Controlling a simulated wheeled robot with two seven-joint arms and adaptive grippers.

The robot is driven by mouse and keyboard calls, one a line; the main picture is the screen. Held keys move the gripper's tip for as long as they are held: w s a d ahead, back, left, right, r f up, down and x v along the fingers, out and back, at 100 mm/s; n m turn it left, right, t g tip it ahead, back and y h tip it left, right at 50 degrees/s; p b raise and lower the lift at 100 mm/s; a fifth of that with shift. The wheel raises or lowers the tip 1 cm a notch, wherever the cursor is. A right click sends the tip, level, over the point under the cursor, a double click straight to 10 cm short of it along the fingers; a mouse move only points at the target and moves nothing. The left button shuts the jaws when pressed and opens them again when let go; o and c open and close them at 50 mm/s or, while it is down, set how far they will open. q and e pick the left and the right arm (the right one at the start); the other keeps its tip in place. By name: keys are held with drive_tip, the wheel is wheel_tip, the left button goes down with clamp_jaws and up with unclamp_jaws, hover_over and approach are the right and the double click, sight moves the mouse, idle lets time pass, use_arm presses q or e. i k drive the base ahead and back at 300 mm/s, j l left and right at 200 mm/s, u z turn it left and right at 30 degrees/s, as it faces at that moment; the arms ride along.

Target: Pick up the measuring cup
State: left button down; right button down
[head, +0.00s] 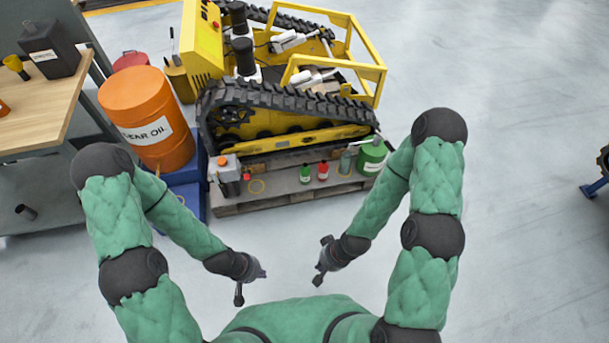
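A small grey, see-through vessel (345,163), which looks like the measuring cup, stands on the front edge of the pallet (290,202). It is between a small red bottle (323,171) and a green can (371,156). It is too small to make out a handle or markings. My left gripper (252,285) is low in front of my body, apart from everything, with its fingers spread and empty. My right gripper (320,262) is also low in front of my body, fingers spread and empty, nearer the pallet's right part but well short of the vessel.
An orange drum (150,118) and workbench (45,105) are left.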

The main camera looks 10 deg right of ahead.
sight(346, 157)
drive_tip(key=i+l, duration=0.1)
drive_tip(key=i, duration=1.2)
